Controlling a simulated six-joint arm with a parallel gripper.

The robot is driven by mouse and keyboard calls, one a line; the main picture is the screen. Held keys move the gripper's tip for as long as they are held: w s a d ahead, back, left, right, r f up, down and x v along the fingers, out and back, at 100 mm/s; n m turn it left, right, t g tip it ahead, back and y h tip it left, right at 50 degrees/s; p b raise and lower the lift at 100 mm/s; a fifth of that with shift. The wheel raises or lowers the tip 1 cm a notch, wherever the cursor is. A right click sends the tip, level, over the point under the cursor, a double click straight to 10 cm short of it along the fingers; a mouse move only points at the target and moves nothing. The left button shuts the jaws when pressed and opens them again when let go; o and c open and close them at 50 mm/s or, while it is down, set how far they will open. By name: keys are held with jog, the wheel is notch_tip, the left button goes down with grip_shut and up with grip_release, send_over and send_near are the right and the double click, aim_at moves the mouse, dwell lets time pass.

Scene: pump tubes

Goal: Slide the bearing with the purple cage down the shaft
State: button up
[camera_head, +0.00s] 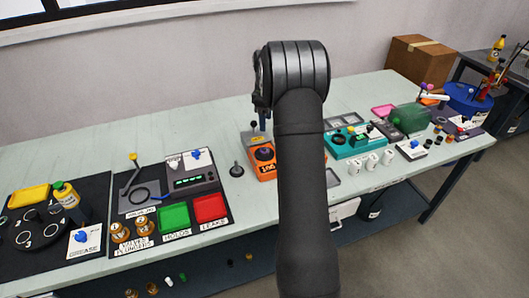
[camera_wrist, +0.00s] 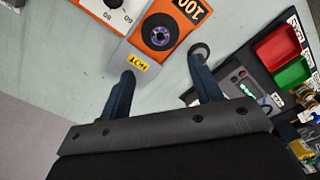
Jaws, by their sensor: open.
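The bearing with the purple cage (camera_wrist: 160,34) is a dark ring lying on the orange heater marked 100 (camera_wrist: 183,16). It shows small on the heater in the head view (camera_head: 265,154). A dark shaft on a round base (camera_head: 236,169) stands on the table just left of the heater. In the wrist view a dark round piece, seemingly that shaft from above (camera_wrist: 200,51), lies by the right fingertip. My gripper (camera_wrist: 160,68) is open and empty, its two dark blue fingers apart, with the bearing beyond the gap between them. My arm hides part of the table in the head view.
A grey plate with a yellow HOT label (camera_wrist: 138,63) adjoins the heater. Left of the shaft are a grey device (camera_head: 188,174), a green tray (camera_head: 174,218) and a red tray (camera_head: 210,207). A teal device (camera_head: 350,143) stands at right. The back table strip is clear.

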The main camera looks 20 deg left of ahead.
send_over(265, 151)
jog(key=f, duration=0.5)
jog(key=s+f, duration=0.1)
jog(key=f, duration=0.2)
jog(key=shift+d+f, duration=0.25)
jog(key=shift+d, duration=0.05)
jog(key=shift+a+f, duration=0.2)
jog(key=shift+f, duration=2.5)
jog(key=c, duration=1.2)
jog(key=shift+o, duration=0.2)
jog(key=shift+r, duration=0.15)
